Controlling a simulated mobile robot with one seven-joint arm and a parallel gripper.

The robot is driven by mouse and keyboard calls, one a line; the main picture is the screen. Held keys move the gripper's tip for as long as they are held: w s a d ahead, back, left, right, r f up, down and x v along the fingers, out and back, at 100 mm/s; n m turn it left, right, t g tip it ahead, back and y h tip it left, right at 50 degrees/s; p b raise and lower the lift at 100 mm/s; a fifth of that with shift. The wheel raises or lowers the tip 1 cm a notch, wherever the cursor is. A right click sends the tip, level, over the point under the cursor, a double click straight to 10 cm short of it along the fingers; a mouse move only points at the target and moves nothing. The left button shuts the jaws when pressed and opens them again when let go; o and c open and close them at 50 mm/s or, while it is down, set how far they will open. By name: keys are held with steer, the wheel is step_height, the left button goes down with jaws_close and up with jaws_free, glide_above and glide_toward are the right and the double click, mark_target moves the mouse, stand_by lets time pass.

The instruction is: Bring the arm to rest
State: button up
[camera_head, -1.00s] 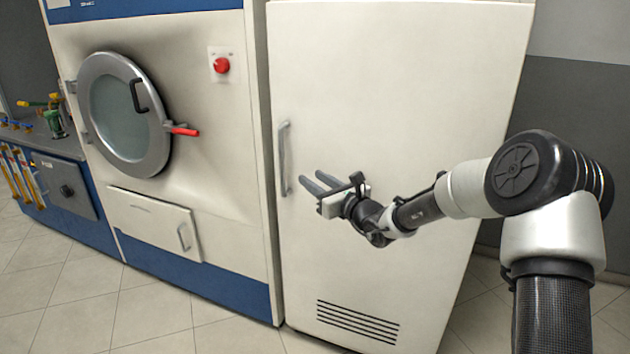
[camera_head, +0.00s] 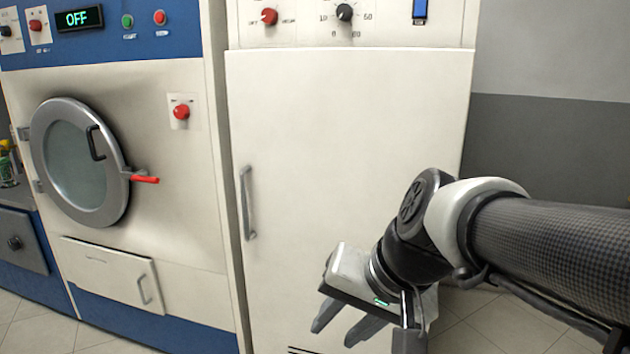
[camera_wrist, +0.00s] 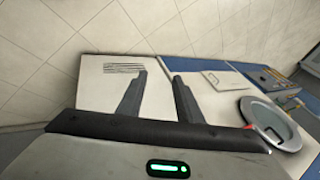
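My gripper (camera_head: 335,333) hangs low in front of the white cabinet (camera_head: 345,130), at the lower middle of the head view, with its fingers pointing down. In the wrist view my gripper (camera_wrist: 155,82) shows two dark fingers spread apart with nothing between them. My arm is folded in from the right side of the head view. The cabinet door is shut, and its grey handle (camera_head: 246,203) is left of the gripper and apart from it.
A white and blue machine (camera_head: 150,90) stands at the left, its round door (camera_head: 80,165) shut, with a red door lever (camera_head: 145,179). Its display (camera_head: 79,18) reads OFF. Tiled floor (camera_head: 470,320) lies below, and the grey wall (camera_head: 550,150) at the right is bare.

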steer(key=s+d+n+t+h, duration=0.15)
steer(key=s+d+h, duration=0.35)
steer(key=d, duration=0.5)
step_height(320, 180, up, 23)
steer(key=s+y+p, duration=0.1)
steer(key=p, duration=2.1)
steer(key=shift+d+n+p, duration=0.25)
steer(key=shift+n+p, duration=0.1)
steer(key=shift+n, duration=0.1)
steer(key=shift+o, duration=0.4)
steer(key=shift+f, duration=0.1)
